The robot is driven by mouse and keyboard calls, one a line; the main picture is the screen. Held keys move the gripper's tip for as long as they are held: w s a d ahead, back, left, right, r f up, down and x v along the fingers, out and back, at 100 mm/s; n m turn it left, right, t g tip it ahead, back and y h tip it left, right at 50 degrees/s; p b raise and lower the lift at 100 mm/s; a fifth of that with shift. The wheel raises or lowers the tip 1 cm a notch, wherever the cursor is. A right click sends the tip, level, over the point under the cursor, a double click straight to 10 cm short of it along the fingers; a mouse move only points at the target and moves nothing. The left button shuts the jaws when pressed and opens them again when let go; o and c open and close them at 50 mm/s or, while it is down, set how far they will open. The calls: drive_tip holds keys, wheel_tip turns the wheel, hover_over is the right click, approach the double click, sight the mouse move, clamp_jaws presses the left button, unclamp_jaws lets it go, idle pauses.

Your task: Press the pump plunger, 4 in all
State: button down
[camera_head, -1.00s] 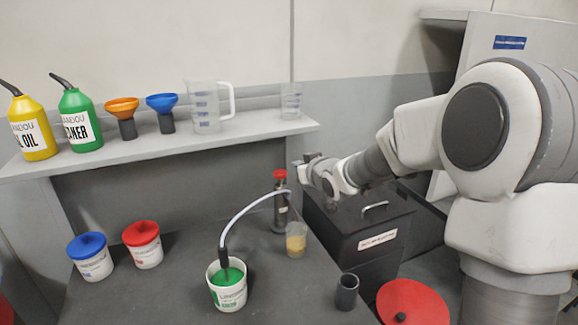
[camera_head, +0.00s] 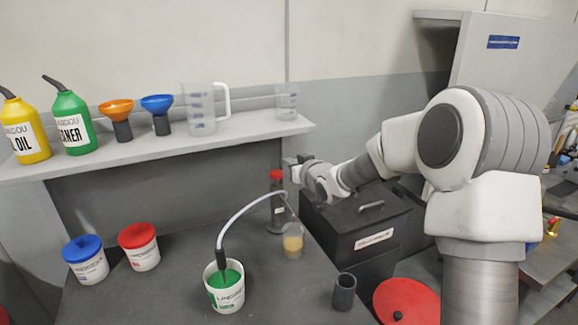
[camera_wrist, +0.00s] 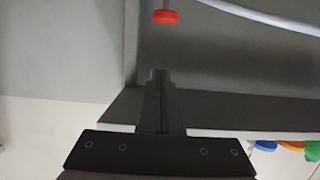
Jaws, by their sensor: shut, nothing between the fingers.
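The pump (camera_head: 277,215) is a dark upright cylinder on the bench, with a red plunger knob (camera_head: 276,175) on top. The knob also shows in the wrist view (camera_wrist: 166,17), apart from my fingertips and beyond them in the picture. A pale hose (camera_head: 245,213) arcs from the pump side to a white bucket with green contents or lid (camera_head: 230,282). A clear cup with yellowish liquid (camera_head: 292,243) stands beside the pump. My gripper (camera_head: 288,162) is near the knob, slightly above it and to its right; its fingers (camera_wrist: 160,75) are shut and empty.
A black lidded box (camera_head: 340,217) stands right of the pump. A dark tube (camera_head: 344,292) and a red disc (camera_head: 405,302) are in front. Blue-lidded (camera_head: 86,260) and red-lidded (camera_head: 139,247) tubs are at left. A shelf (camera_head: 235,133) runs behind.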

hover_over(276, 175)
drive_tip(key=d, duration=0.1)
drive_tip(key=f, duration=0.2)
wheel_tip(276, 175, down, 3)
drive_tip(key=shift+s+d+p, duration=0.1)
drive_tip(key=shift+s+p, duration=0.05)
drive_tip(key=shift+p, duration=0.4)
drive_tip(key=shift+f, duration=0.5)
drive_tip(key=shift+f, duration=0.1)
